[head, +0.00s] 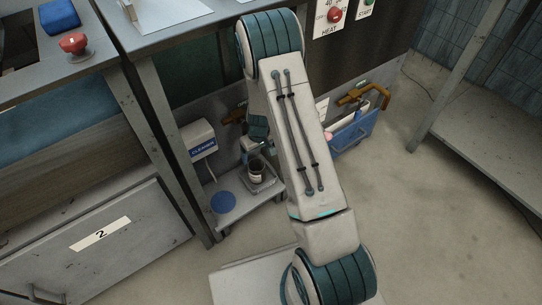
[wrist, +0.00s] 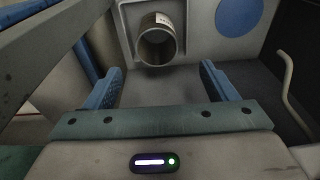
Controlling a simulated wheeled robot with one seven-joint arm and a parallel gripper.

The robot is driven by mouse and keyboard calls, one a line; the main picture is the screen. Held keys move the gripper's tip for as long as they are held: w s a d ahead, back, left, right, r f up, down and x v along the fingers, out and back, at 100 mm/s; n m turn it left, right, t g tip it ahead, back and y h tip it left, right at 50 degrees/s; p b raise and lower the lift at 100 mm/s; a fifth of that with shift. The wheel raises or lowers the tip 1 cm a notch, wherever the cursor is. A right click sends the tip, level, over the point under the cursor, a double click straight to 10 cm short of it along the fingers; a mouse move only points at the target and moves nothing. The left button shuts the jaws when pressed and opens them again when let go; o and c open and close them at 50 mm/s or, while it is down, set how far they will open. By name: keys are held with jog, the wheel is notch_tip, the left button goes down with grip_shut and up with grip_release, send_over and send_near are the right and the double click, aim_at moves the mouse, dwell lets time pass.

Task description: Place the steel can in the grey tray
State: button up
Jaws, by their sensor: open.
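The steel can (head: 257,170) stands upright on the grey tray (head: 266,186) on the low shelf in the head view. In the wrist view the can (wrist: 157,46) shows its open mouth and a pale label, and the tray's raised rim (wrist: 126,28) runs around it. My gripper (wrist: 160,70) is open, with its two blue fingers well apart and nothing between them. The can is beyond the fingertips and apart from them. In the head view my arm hides most of the gripper.
A blue disc (head: 222,202) lies on the shelf to the left of the tray. A white cleaner box (head: 198,139) is fixed above the shelf at left. A blue bin (head: 354,132) hangs to the right of my arm. A grey table leg (head: 170,125) stands close by at left.

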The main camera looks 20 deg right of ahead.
jog(key=s+a+r+m, duration=0.1)
jog(key=s+r, duration=0.3)
jog(key=r, duration=0.5)
jog(key=s+a+r, duration=0.1)
jog(key=s+r, duration=0.3)
jog(key=r, duration=0.6)
jog(key=s+r+m, duration=0.1)
jog(key=s+r, duration=0.4)
jog(key=s, duration=0.4)
jog(key=s+d+r+m, duration=0.1)
jog(key=s+r, duration=0.4)
jog(key=s, duration=0.3)
jog(key=shift+s+d+r+h, duration=0.3)
jog(key=shift+s, duration=0.1)
